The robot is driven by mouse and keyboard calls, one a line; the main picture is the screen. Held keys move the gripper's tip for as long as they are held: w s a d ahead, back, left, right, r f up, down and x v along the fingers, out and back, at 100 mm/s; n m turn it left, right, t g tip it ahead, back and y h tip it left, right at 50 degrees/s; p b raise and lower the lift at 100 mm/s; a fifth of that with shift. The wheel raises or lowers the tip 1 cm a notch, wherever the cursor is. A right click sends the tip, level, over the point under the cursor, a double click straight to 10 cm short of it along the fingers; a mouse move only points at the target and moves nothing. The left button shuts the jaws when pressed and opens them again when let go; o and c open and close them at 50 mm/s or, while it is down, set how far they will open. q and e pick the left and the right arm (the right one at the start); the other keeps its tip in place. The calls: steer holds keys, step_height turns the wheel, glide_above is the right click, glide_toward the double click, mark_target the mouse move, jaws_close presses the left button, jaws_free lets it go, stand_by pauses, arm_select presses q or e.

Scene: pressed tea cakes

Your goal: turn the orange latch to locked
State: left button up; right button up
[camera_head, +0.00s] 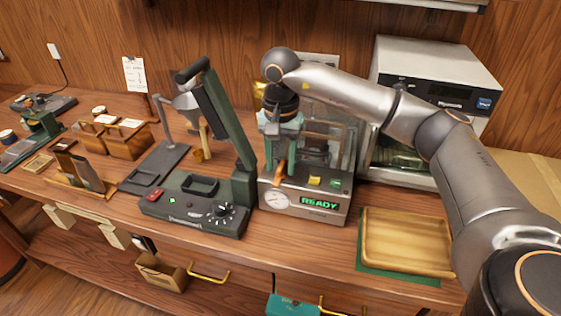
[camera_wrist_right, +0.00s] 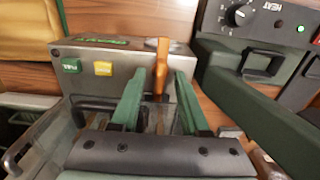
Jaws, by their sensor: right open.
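The orange latch (camera_head: 279,173) is a small upright handle on the front of the grey press machine (camera_head: 318,207), above its round gauge and lit READY display. In the right wrist view the latch (camera_wrist_right: 162,66) stands between the two green fingers of my right gripper (camera_wrist_right: 160,76). The fingers are spread, with a visible gap on each side of the latch. In the head view my right gripper (camera_head: 281,150) points down at the front left of the machine, and its fingers partly hide the area behind the latch. My left gripper is not in view.
A dark green sealer with a raised arm (camera_head: 227,122) stands close to the left. A wooden tray (camera_head: 408,242) on a green mat lies to the right. A white oven-like box (camera_head: 440,75) stands behind. A yellow button (camera_wrist_right: 103,68) and green button (camera_wrist_right: 72,66) sit near the latch.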

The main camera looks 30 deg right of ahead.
mark_target(281, 165)
step_height(281, 165, up, 12)
steer(key=shift+r+p, duration=0.2)
steer(key=shift+p, duration=0.1)
stand_by(0.6)
